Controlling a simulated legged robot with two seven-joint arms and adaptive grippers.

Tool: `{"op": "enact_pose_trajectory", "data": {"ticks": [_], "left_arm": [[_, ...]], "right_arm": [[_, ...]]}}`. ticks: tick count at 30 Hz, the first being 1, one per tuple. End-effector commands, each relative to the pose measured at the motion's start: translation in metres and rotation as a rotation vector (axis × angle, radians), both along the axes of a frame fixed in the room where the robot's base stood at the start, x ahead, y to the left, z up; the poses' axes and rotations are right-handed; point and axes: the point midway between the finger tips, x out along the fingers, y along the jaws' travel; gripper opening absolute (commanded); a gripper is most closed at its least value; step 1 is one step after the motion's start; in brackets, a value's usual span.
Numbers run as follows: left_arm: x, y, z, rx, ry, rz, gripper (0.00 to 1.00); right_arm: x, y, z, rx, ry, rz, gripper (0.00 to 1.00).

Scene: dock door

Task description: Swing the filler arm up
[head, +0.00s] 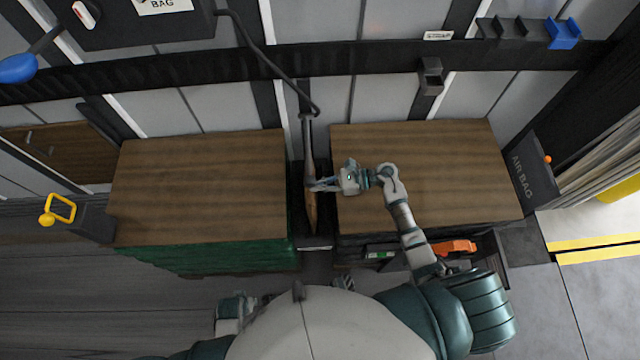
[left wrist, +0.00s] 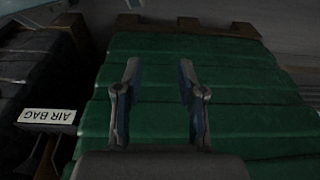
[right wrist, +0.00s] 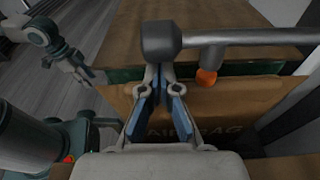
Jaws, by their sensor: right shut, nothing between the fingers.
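The filler arm (head: 308,145) is a grey bar in the gap between the two loads. In the right wrist view the grey bar (right wrist: 250,37) runs in from the right to a thick dark end, with an orange tip (right wrist: 207,77) hanging below it. My right gripper (head: 322,185) is shut and empty beside the bar's lower end. In the right wrist view its fingertips (right wrist: 158,78) are just below the thick end; I cannot tell whether they touch. My left gripper (left wrist: 158,75) is open and empty, facing the green load. The brown air bag (right wrist: 225,108) stands in the gap.
Brown-topped loads stand left (head: 200,190) and right (head: 440,170) of the narrow gap. A black hose (head: 262,58) runs from the dark wall box (head: 120,22) to the filler arm. A yellow handle (head: 60,209) is at the left, an AIR BAG bin (head: 530,170) at the right.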

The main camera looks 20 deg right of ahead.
Motion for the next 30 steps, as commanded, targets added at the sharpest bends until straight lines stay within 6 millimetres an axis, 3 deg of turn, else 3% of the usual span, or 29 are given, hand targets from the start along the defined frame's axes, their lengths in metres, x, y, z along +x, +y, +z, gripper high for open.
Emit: {"op": "enact_pose_trajectory", "data": {"ticks": [2,11,21,30], "left_arm": [[0.002,0.001,0.000,0.000,-0.008,0.000,0.40],[-0.026,0.007,-0.051,0.009,0.023,-0.006,0.40],[-0.102,0.020,-0.109,0.016,0.065,-0.020,0.40],[-0.151,0.031,-0.125,0.017,0.084,-0.027,0.40]], "right_arm": [[0.000,0.000,0.004,0.001,0.008,0.001,0.00],[-0.001,-0.004,0.041,0.030,0.138,0.002,0.00],[0.013,-0.006,0.113,0.088,0.431,0.001,0.00],[0.044,-0.012,0.170,0.144,0.712,0.001,0.00]]}}
